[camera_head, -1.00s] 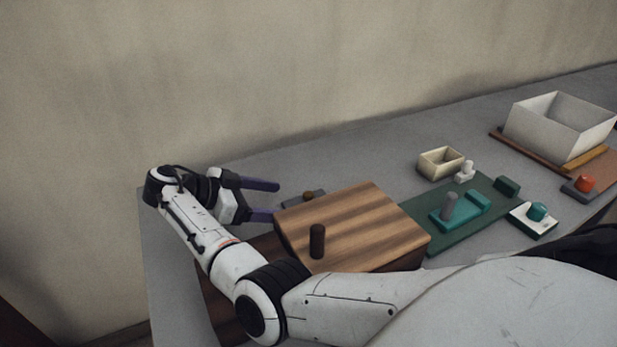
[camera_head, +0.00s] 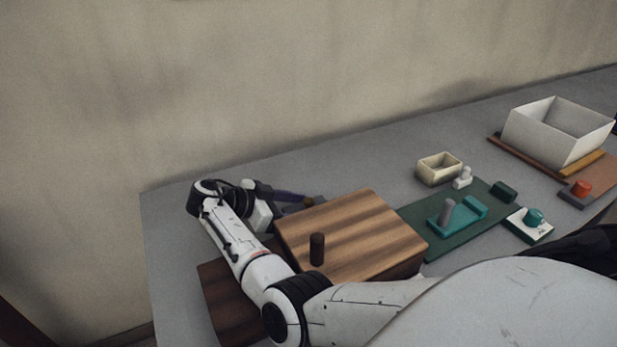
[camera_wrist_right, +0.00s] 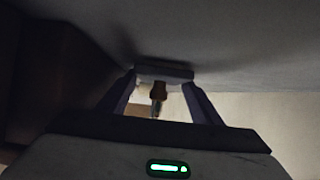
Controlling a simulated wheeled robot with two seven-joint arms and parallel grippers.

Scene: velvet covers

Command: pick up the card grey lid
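A grey lid (camera_head: 319,199) with a brown knob lies on the table behind the wooden box. In the right wrist view the lid (camera_wrist_right: 166,74) shows as a thin grey slab, with its brown knob (camera_wrist_right: 158,91) between my fingers. My right gripper (camera_head: 296,203) reaches across to the left, its purple fingers pointing at the lid. In the right wrist view my right gripper (camera_wrist_right: 161,82) is open, its fingers either side of the knob with gaps. Part of the lid and one finger are hidden in the head view. My left gripper is not in view.
The wooden box (camera_head: 365,225) with a dark peg (camera_head: 317,248) stands close to my right gripper. The back-left table is clear.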

